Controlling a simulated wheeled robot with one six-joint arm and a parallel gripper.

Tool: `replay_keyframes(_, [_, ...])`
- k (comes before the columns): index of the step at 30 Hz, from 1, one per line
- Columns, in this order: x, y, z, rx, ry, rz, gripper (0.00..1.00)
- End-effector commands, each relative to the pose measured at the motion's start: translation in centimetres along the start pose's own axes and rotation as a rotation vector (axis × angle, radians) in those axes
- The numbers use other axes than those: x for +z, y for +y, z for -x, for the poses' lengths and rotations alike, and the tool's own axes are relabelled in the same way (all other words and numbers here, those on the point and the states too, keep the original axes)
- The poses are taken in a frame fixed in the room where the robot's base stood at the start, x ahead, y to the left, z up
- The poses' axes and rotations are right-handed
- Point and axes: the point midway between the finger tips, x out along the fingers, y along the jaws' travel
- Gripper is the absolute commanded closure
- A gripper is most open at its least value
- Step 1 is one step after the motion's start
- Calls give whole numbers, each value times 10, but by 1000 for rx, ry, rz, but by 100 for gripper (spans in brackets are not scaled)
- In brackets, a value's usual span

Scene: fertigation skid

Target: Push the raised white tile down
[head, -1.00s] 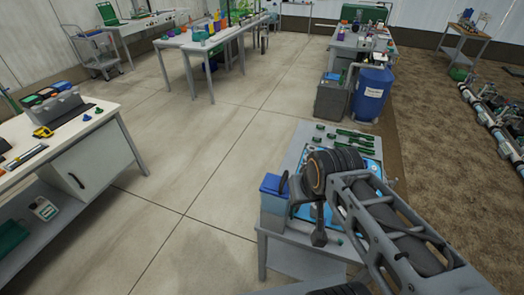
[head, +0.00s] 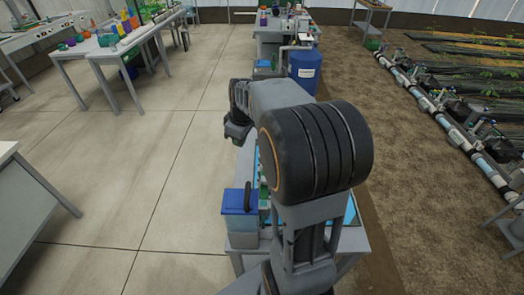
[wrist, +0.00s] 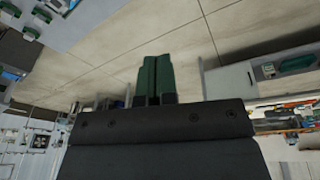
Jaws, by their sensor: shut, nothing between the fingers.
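I cannot make out a raised white tile in either view. My gripper shows in the wrist view (wrist: 155,80) with its two green-tipped fingers together and nothing between them. Open floor shows beyond the fingertips there. In the head view my arm reaches over the near work table (head: 352,238), and the dark wrist end hangs left of the big joint. The arm hides most of that table top, where only strips of light blue surface show.
A blue-lidded box (head: 240,203) stands at the table's left edge, close to my arm. A blue drum (head: 304,72) stands beyond the table. Another bench (head: 25,210) is at the left. The concrete floor between them is clear; pipework (head: 455,125) runs at the right.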

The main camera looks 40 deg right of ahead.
Motion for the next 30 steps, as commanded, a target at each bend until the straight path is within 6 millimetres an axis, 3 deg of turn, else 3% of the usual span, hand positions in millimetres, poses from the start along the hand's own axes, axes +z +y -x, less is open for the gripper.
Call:
replay_keyframes(1, [5, 23, -28, -26, -13, 43, 100])
replay_keyframes(6, [22, 81, -83, -86, -14, 206, 100])
replay_keyframes(12, [41, 118, -124, -128, 0, 323, 100])
replay_keyframes(18, [50, 128, -143, -140, 9, 365, 100])
replay_keyframes(30, [59, 125, -190, -140, 8, 366, 100])
